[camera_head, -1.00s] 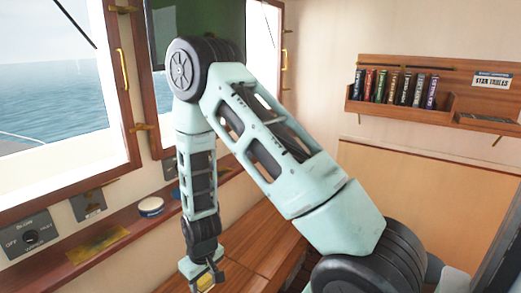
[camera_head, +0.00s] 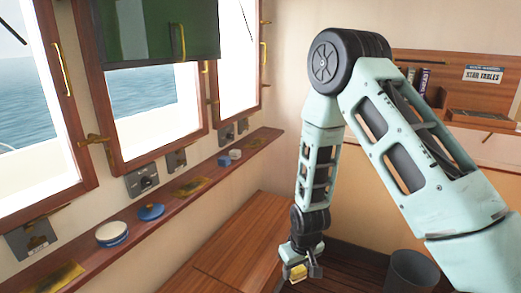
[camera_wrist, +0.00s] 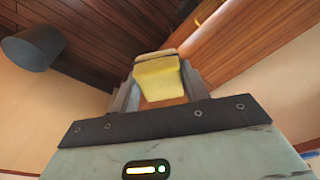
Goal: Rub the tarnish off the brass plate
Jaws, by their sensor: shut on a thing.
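My gripper (camera_head: 298,272) hangs low in the head view, to the right of the wooden bench and well away from the shelf. It is shut on a yellow block-like pad (camera_wrist: 158,78), which shows between the fingers in the wrist view. Several flat brass-coloured plates lie on the narrow sill shelf under the windows. One brass plate (camera_head: 190,186) is in the middle of the shelf, another plate (camera_head: 55,283) is at the lower left. Both look dull and patchy. I cannot tell which one the task means. The pad touches no plate.
On the shelf (camera_head: 172,216) stand a white tin (camera_head: 111,233) with a blue band, a blue lid (camera_head: 150,211) and a small white-and-blue container (camera_head: 235,154). A wooden bench (camera_head: 240,240) runs below. A dark bin (camera_head: 412,270) stands on the floor at right; it also shows in the wrist view (camera_wrist: 32,48).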

